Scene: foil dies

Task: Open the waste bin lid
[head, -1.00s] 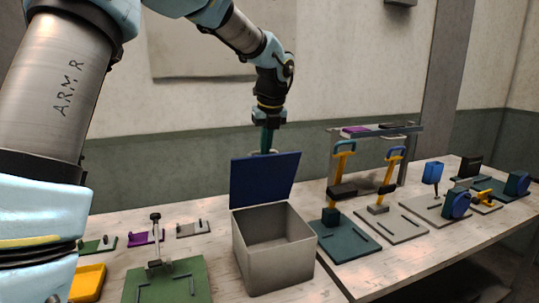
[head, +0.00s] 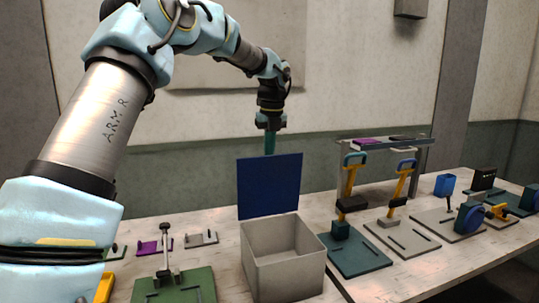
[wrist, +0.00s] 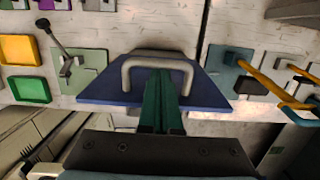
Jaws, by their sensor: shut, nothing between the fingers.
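The waste bin is an open-topped grey box (head: 284,270) on the table in the head view, its inside visible and looking empty. Its blue lid (head: 269,186) stands up, roughly vertical, along the bin's back edge. The lid also shows in the wrist view (wrist: 105,92), with a grey arched handle (wrist: 158,62) on its face.
A green fixture plate (head: 178,288) with a metal lever is left of the bin. A dark green plate (head: 355,258) with a yellow-handled clamp stands close on its right. More fixtures and a raised shelf (head: 385,144) are further right. A wall is behind.

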